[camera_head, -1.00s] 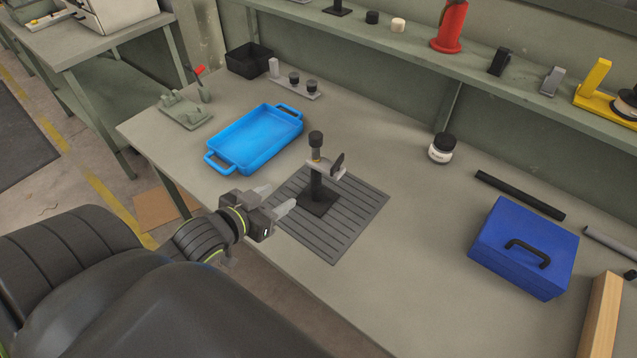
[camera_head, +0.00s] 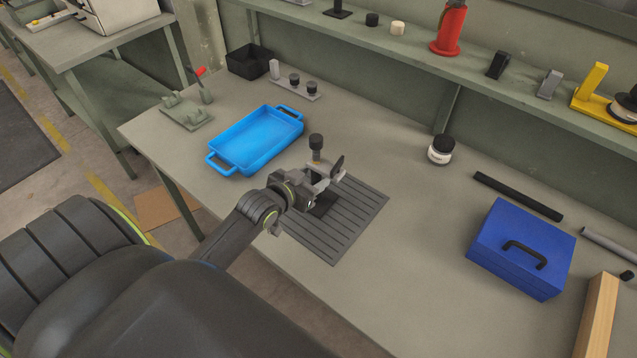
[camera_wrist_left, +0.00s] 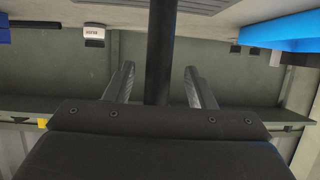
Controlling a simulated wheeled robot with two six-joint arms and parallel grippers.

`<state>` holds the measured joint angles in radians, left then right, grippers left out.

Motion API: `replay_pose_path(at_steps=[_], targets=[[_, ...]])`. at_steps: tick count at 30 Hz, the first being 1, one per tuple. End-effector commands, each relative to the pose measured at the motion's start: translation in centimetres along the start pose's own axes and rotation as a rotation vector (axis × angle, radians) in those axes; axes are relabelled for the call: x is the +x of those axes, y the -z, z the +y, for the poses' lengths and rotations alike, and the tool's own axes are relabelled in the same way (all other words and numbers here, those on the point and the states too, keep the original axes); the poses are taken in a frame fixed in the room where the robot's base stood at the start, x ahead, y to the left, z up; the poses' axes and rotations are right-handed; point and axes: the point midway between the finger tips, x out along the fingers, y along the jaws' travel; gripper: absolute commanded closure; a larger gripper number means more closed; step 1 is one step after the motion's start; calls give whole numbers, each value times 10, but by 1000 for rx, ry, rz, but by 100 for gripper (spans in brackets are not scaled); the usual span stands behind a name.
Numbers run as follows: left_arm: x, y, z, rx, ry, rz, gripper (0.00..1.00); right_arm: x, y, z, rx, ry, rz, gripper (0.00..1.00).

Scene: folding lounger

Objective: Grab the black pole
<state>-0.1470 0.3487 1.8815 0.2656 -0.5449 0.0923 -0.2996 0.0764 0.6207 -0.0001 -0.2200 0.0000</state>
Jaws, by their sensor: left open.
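The black pole shows in the left wrist view (camera_wrist_left: 161,45) as a dark upright bar between my two fingers. In the head view its stand has a black top knob (camera_head: 316,141) and a dark square base (camera_head: 322,208) on a grooved grey mat (camera_head: 345,225). A light clamp arm crosses near its top. My left gripper (camera_head: 321,180) is open at the stand, with a finger on either side of the pole; it also shows in the left wrist view (camera_wrist_left: 159,72). Gaps show beside the pole there. My gripper hides part of the pole in the head view. My right gripper is out of view.
A blue tray (camera_head: 258,167) lies left of the mat. A blue box with a handle (camera_head: 548,235), a black bar (camera_head: 517,196) and a white jar (camera_head: 440,151) are to the right. The bench between mat and box is clear.

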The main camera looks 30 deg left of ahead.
Motion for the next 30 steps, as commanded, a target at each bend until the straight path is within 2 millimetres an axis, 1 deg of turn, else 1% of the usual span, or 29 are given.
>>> replay_pose_path(at_steps=[1, 3, 7, 11, 17, 20, 29, 30], targets=[[7, 6, 1, -2, 0, 1, 50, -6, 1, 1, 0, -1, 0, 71], [17, 9, 3, -3, -1, 1, 50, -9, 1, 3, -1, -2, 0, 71], [30, 5, 2, -1, 1, 0, 50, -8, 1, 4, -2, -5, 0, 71], [36, 5, 2, 0, 1, 0, 50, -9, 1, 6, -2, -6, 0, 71], [36, 5, 2, 0, 1, 1, 50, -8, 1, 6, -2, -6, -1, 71], [36, 5, 2, 0, 1, 1, 61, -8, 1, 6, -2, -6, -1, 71], [36, 5, 2, 0, 1, 0, 100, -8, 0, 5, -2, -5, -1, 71], [36, 5, 2, 0, 1, 0, 100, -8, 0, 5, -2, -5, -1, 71]])
